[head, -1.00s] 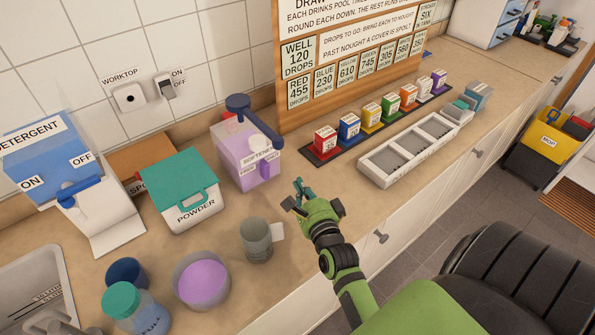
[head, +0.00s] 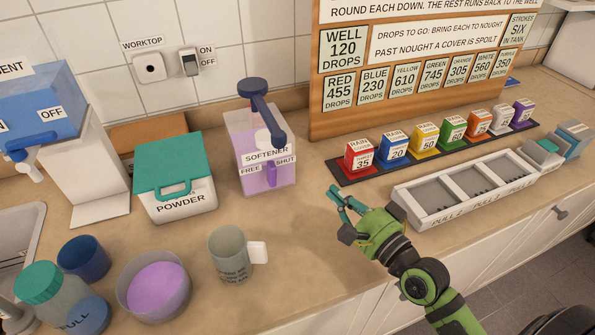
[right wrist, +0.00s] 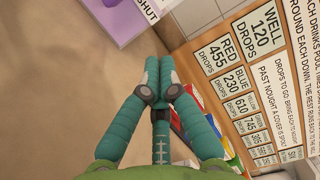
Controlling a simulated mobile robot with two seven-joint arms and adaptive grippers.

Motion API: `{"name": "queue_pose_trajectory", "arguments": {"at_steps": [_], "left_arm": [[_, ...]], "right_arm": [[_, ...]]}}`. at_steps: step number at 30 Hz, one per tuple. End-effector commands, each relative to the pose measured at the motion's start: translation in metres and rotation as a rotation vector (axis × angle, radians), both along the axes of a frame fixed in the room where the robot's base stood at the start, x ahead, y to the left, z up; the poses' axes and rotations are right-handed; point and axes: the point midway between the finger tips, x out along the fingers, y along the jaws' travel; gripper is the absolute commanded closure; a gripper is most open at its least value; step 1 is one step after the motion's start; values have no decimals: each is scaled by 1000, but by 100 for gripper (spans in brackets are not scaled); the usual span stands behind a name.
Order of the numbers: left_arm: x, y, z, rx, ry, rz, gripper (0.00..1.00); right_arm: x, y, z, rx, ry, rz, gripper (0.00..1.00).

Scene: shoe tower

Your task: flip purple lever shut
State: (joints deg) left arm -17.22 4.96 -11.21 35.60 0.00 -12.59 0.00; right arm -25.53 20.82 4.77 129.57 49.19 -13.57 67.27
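The softener box (head: 262,150), a pale purple dispenser with a dark blue arm on top, stands against the back wall left of the sign. Its purple lever (head: 271,176) is on the front, between the FREE and SHUT labels, hanging down. Only the box's lower corner (right wrist: 119,20) shows in the right wrist view, with part of the SHUT label; the lever is not clear there. My right gripper (head: 340,196) is over the worktop, right of and nearer than the box, apart from it. In the right wrist view its teal fingertips (right wrist: 159,63) meet with nothing between them. My left gripper is out of view.
A grey cup (head: 231,256) with a white tab and a bowl of purple stuff (head: 158,290) stand in front. The powder box (head: 176,182) is left of the softener. Colored boxes on a dark strip and a white tray (head: 428,211) lie right. Worktop between gripper and softener is clear.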

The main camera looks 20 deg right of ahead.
Motion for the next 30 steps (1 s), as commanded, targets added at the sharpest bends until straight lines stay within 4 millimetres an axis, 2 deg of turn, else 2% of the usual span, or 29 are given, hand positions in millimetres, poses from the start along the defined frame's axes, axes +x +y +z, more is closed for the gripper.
{"name": "queue_pose_trajectory", "arguments": {"at_steps": [5,10,16,23,27,30], "left_arm": [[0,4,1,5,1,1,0],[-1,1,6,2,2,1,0],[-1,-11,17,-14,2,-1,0],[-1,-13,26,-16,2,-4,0],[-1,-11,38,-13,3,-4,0],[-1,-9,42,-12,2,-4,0]], "right_arm": [[2,0,1,0,-1,-2,100],[17,3,3,2,-2,-3,100],[53,14,5,2,-3,-2,100],[99,27,5,2,-1,-2,100],[96,50,7,4,1,-2,100],[96,59,7,3,1,-3,100]]}}
